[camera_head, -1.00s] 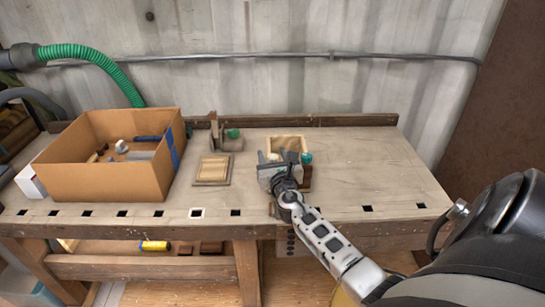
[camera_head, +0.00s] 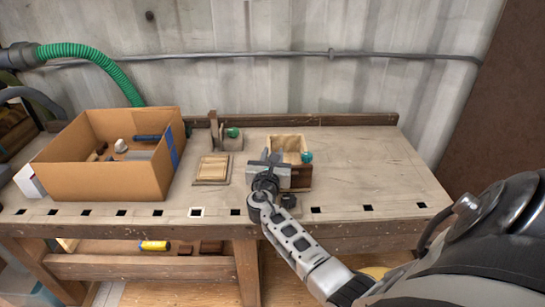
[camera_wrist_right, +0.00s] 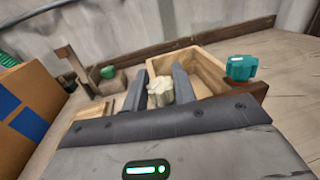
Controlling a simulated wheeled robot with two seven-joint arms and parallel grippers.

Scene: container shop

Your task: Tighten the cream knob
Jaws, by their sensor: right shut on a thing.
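The cream knob (camera_wrist_right: 160,91) shows in the right wrist view between the two dark fingers of my right gripper (camera_wrist_right: 159,90), at the front of a light wooden box (camera_wrist_right: 205,70). My right gripper is shut on the knob. In the head view my right gripper (camera_head: 269,158) is at the box's (camera_head: 288,143) front left, and its jaws hide the knob. A teal knob (camera_head: 307,157) sits at the box's front right and also shows in the right wrist view (camera_wrist_right: 241,68). My left gripper is not in view.
A cardboard box (camera_head: 108,180) with several loose items stands on the left of the workbench (camera_head: 365,170). A framed wooden panel (camera_head: 212,169) lies left of my gripper. A wooden fixture with a green knob (camera_head: 233,133) stands behind. The bench's right side is clear.

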